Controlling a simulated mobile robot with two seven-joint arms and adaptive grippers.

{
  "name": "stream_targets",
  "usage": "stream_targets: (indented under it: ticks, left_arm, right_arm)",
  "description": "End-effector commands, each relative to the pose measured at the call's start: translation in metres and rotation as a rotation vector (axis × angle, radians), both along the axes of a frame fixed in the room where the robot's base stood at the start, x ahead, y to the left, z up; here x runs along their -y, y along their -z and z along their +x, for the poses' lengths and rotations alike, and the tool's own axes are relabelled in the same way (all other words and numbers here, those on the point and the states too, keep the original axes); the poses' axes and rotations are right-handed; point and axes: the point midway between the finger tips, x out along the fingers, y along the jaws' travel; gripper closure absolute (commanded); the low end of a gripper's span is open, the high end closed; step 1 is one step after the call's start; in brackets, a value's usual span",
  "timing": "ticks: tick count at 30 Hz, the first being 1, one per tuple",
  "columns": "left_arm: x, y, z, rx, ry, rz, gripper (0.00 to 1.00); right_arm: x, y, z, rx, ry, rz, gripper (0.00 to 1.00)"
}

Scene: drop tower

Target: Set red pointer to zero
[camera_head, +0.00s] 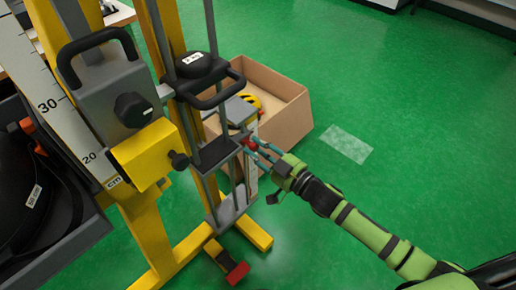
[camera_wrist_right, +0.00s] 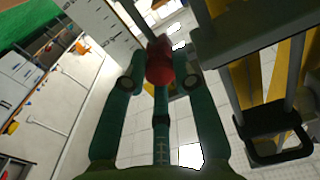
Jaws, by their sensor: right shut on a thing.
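The red pointer (camera_head: 250,144) is a small red piece on the lower part of the drop tower, beside a pale vertical scale (camera_head: 252,176). My right gripper (camera_head: 259,152) reaches in from the lower right, with its teal fingers at the pointer. In the right wrist view the red pointer (camera_wrist_right: 159,62) sits between the tips of my right gripper (camera_wrist_right: 157,80), which is shut on it. The scale marks by the pointer are too small to read, so its exact reading cannot be told. My left gripper is not in view.
The yellow and grey tower frame (camera_head: 160,235) stands left of my right gripper. A black-handled carriage with a weight (camera_head: 193,64) is above. A cardboard box (camera_head: 283,112) stands behind on the green floor. Open floor lies to the right.

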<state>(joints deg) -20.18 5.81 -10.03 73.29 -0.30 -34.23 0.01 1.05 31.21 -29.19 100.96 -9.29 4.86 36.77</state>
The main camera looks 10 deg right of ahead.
Motion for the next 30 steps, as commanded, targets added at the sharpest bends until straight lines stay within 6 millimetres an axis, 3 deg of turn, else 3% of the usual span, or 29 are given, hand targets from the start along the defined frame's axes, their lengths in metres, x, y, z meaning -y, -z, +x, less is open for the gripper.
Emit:
stream_targets:
  ticks: [3, 15, 16, 17, 30]
  left_arm:
    - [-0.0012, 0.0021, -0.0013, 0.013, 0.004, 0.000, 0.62]
    - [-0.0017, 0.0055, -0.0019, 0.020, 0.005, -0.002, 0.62]
    - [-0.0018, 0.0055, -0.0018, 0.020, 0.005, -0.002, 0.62]
    - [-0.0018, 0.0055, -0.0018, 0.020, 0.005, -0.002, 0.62]
    - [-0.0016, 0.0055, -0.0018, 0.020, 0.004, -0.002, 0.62]
  right_arm:
    - [0.0000, -0.0093, 0.0007, 0.005, 0.000, 0.002, 1.00]
    - [0.0000, -0.0124, 0.0016, 0.011, -0.001, 0.005, 1.00]
    - [0.0001, -0.0126, 0.0017, 0.012, -0.001, 0.004, 0.60]
    - [0.0001, -0.0126, 0.0017, 0.012, -0.001, 0.004, 0.48]
    - [0.0009, -0.0087, -0.0018, 0.003, -0.001, 0.002, 0.48]
